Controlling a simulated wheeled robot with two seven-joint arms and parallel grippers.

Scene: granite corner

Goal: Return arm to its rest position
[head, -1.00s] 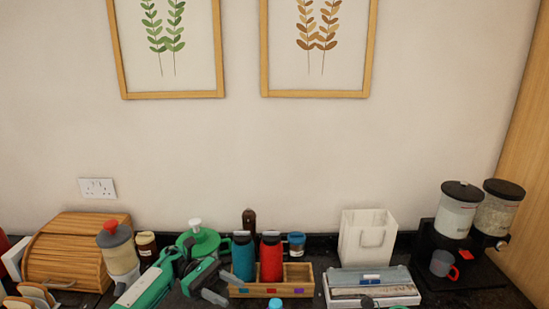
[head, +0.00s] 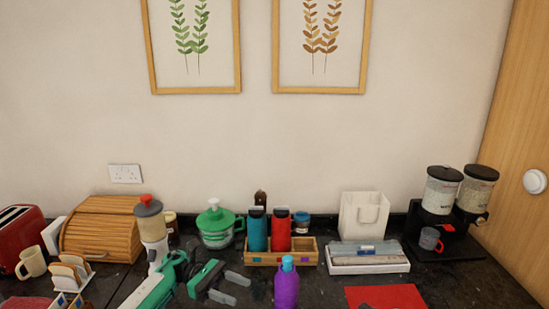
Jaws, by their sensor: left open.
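My left gripper (head: 232,289) is open and empty, with its two grey fingers apart, low over the dark counter. Its green and white arm comes in from the bottom left. A purple bottle (head: 287,290) with a blue cap stands just to the right of the fingers, apart from them in the picture. Behind it is a wooden compartment box (head: 309,257) holding a teal bottle (head: 257,232) and a red bottle (head: 281,233) upright. My right gripper is not clearly visible.
At right are a white tray (head: 369,267), a red mat (head: 385,296) and dispensers (head: 441,190). A red toaster (head: 20,236) and mug (head: 32,262) stand far left.

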